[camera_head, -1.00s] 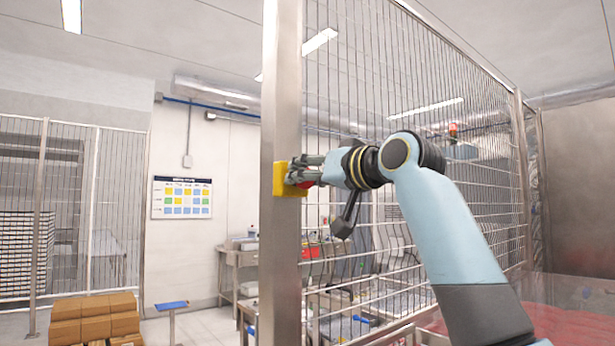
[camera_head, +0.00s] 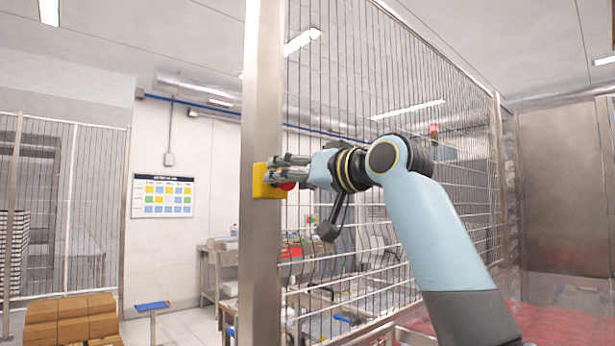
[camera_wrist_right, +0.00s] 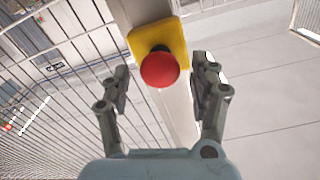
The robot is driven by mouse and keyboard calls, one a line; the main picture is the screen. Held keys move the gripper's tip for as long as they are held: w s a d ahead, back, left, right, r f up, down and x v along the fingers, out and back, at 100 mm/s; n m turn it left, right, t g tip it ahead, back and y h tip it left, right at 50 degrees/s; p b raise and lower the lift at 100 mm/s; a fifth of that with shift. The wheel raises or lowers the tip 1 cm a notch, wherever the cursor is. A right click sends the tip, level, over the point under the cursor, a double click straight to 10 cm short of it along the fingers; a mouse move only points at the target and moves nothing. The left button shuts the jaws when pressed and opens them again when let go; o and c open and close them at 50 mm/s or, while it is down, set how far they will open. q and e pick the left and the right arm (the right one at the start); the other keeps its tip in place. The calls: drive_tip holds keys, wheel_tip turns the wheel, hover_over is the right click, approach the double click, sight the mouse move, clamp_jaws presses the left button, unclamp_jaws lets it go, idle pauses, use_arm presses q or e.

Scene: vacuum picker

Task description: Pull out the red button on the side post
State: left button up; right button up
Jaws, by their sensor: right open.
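The red button (camera_wrist_right: 159,69) is a mushroom head on a yellow box (camera_wrist_right: 143,40) fixed to the steel side post (camera_head: 261,90). In the head view the red button (camera_head: 288,186) shows partly behind the fingers, and the yellow box (camera_head: 262,182) is on the post's side. My right gripper (camera_head: 279,170) is at the button, its fingertips close to the box. In the right wrist view my right gripper (camera_wrist_right: 160,83) is open, one finger on each side of the button, with a gap on both sides. My left gripper is not in view.
A wire mesh fence (camera_head: 400,90) runs back from the post, close beside my right arm. Cardboard boxes (camera_head: 72,318) are stacked at the lower left. A wall chart (camera_head: 162,196) hangs behind. The space left of the post is clear near the button.

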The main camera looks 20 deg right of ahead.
drive_tip(key=v, duration=1.1)
drive_tip(key=shift+s, duration=0.3)
drive_tip(key=shift+d, duration=0.1)
